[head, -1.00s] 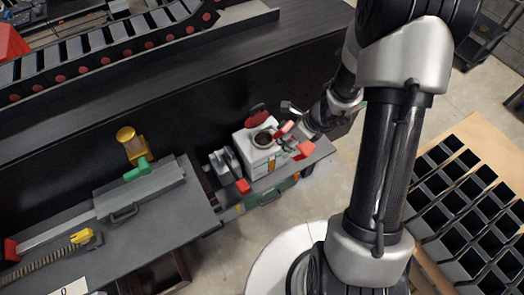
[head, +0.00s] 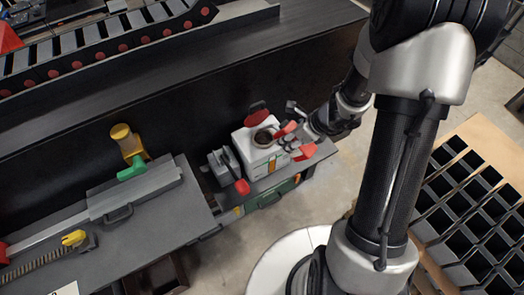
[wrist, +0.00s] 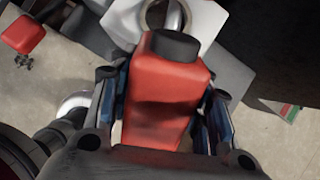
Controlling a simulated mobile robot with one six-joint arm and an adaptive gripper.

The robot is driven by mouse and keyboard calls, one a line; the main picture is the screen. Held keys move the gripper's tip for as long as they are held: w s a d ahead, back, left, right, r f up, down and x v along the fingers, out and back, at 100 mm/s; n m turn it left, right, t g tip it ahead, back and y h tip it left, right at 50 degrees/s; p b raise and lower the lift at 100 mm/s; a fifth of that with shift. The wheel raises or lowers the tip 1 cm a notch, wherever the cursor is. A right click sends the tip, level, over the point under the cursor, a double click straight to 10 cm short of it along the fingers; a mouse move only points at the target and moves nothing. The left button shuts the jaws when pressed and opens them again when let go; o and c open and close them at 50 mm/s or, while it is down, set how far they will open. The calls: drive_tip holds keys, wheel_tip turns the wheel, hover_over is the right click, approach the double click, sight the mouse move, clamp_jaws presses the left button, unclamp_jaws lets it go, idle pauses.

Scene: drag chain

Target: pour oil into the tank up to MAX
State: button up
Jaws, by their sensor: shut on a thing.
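The white tank (head: 258,158) stands on the low right shelf. Its round dark opening (head: 263,138) faces up and its red lid (head: 257,107) stands open behind it. My gripper (wrist: 160,105) is shut on a red oil container (wrist: 165,90) with a black cap or spout end (wrist: 174,46). In the head view the gripper (head: 296,142) is just right of the opening, with red parts of the container (head: 306,152) showing around the fingers. In the wrist view the black end points towards the white tank (wrist: 205,18). Oil flow, oil level and the MAX mark cannot be seen.
A grey clamp-like part (head: 224,163) and a red knob (head: 242,187) stand left of the tank. A grey bench (head: 165,225) carries a yellow and green fitting (head: 128,145). A black gridded crate (head: 470,200) lies at right. Open floor lies between.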

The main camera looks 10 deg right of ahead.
drive_tip(key=shift+s+d+f+t+y+b, duration=0.15)
drive_tip(key=shift+f+t+y+b, duration=0.15)
drive_tip(key=shift+b, duration=1.15)
drive_tip(key=shift+s+d+f+t+y+b, duration=0.15)
drive_tip(key=shift+f+t+b, duration=0.25)
drive_tip(key=shift+b, duration=1.05)
drive_tip(key=shift+f+t+y+b, duration=0.95)
drive_tip(key=shift+f+b, duration=0.4)
drive_tip(key=shift+b, duration=3.1)
drive_tip(key=shift+f+b, duration=0.3)
drive_tip(key=shift+b, duration=0.45)
drive_tip(key=shift+f+t+b, duration=0.15)
drive_tip(key=shift+t+b, duration=0.3)
drive_tip(key=shift+b, duration=0.35)
